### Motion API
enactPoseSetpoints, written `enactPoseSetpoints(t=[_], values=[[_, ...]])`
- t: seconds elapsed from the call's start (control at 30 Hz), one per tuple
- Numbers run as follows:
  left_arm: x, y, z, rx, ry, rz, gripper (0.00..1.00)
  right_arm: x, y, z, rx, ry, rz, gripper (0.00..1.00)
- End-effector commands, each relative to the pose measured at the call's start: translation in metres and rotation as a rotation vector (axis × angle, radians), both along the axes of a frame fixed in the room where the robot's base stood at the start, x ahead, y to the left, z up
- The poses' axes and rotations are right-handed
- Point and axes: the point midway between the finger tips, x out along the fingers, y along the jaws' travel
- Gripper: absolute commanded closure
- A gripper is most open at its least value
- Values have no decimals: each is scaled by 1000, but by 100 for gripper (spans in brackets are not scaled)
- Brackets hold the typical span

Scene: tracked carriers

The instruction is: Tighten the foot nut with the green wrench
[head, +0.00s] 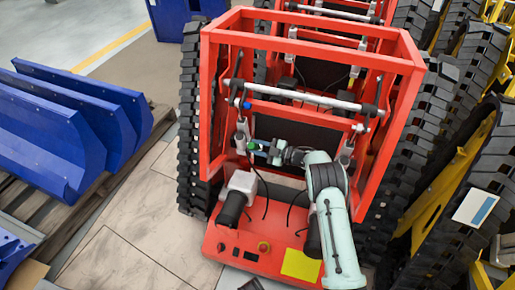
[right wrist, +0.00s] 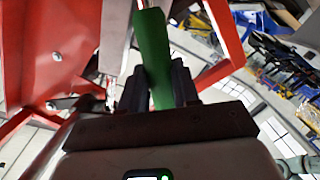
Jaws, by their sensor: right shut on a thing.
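My right arm comes in from the lower right over a red tracked carrier (head: 300,112). My right gripper (head: 263,149) is inside its frame, near the grey upright fitting at the left. In the right wrist view my right gripper (right wrist: 157,88) is shut on the green wrench (right wrist: 152,45), whose flat green shaft stands up between the dark fingers. In the head view only a small green end of the wrench (head: 253,145) shows, close to the fitting. I cannot make out the foot nut, or whether the wrench touches it. My left gripper is not in view.
Red frame bars and a grey crossbar (head: 300,97) surround the arm closely. A grey-and-black unit (head: 237,196) and thin black cables stand below the gripper. Black tracks flank the carrier. Blue panels (head: 60,125) lie on a pallet at left; floor between is clear.

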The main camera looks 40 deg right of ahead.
Motion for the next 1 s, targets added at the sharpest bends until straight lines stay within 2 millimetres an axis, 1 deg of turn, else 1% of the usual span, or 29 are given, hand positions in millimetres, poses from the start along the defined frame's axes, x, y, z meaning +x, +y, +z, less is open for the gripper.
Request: enactPoseSetpoints(t=[0.4,0.8,1.0], values=[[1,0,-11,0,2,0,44,8,-10,9,74,49,1,100],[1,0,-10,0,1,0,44,7,-10,10,79,54,0,100],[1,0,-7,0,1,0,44,5,-7,8,55,36,1,100]])
